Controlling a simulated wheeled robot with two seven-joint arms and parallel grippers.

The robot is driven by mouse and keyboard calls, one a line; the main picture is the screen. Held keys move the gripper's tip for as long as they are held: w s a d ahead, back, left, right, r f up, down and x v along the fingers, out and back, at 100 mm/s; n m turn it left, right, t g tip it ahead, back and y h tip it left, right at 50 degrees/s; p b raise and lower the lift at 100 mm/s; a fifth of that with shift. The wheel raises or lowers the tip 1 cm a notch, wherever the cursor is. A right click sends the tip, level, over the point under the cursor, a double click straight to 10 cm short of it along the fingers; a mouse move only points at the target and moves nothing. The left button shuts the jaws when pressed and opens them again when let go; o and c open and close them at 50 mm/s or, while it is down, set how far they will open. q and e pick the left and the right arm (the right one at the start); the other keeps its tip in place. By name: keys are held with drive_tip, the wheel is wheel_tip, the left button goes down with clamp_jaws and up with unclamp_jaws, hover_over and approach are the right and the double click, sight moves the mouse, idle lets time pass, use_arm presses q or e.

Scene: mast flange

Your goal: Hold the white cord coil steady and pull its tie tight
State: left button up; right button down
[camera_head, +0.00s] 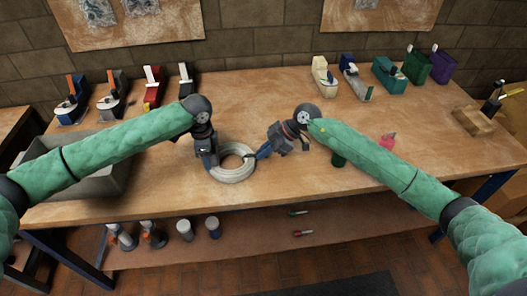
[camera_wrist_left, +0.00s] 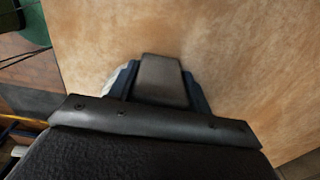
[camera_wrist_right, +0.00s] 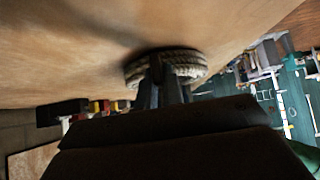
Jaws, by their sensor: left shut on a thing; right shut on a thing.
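The white cord coil (camera_head: 233,175) lies as a ring on the wooden table, in front of me near the middle. My left gripper (camera_head: 210,165) points down and is shut on the coil's left side. In the left wrist view only a pale sliver of the coil (camera_wrist_left: 118,78) shows past the fingers. My right gripper (camera_head: 257,155) reaches in from the right and is shut at the coil's right edge, at the tie. In the right wrist view its fingers (camera_wrist_right: 158,78) meet the coil (camera_wrist_right: 190,68) at a dark spot. The tie itself is mostly hidden by the fingers.
A grey bin (camera_head: 75,170) stands at the table's left. Tape dispensers (camera_head: 110,92) and several holders (camera_head: 390,72) line the back. A pink item (camera_head: 387,141) and a green item (camera_head: 338,160) are near my right arm.

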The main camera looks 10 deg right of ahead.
drive_tip(key=d, duration=0.5)
use_arm(q)
drive_tip(key=shift+a, duration=0.1)
use_arm(e)
drive_tip(key=c, duration=1.5)
unclamp_jaws()
drive_tip(key=shift+r, duration=0.1)
drive_tip(key=v, duration=1.2)
